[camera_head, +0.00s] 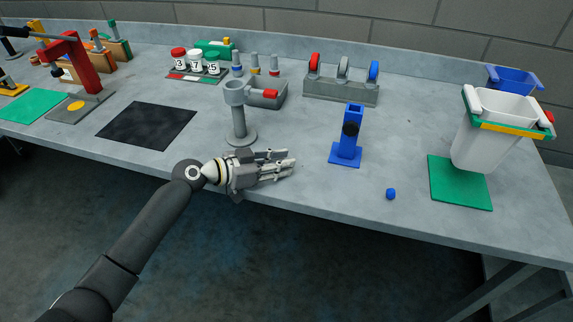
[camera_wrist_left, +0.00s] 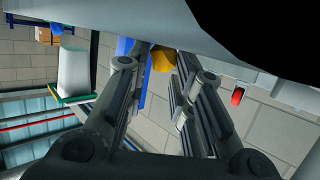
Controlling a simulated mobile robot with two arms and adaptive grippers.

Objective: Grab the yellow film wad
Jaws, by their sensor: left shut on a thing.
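My left gripper (camera_head: 292,164) is low over the front edge of the grey table, just in front of a grey cup stand. In the left wrist view the yellow film wad (camera_wrist_left: 162,59) is at the tips between the two fingers (camera_wrist_left: 164,68), which are shut on it. In the head view the wad cannot be made out; the fingers seem to hide it. My right gripper is not in view.
The grey cup stand (camera_head: 239,128) is close behind my left gripper. A blue stand (camera_head: 346,155) with a black knob and a small blue wad (camera_head: 391,193) are to the right. A white bin (camera_head: 480,148) stands at a green mat (camera_head: 460,190). A black mat (camera_head: 148,125) is bare.

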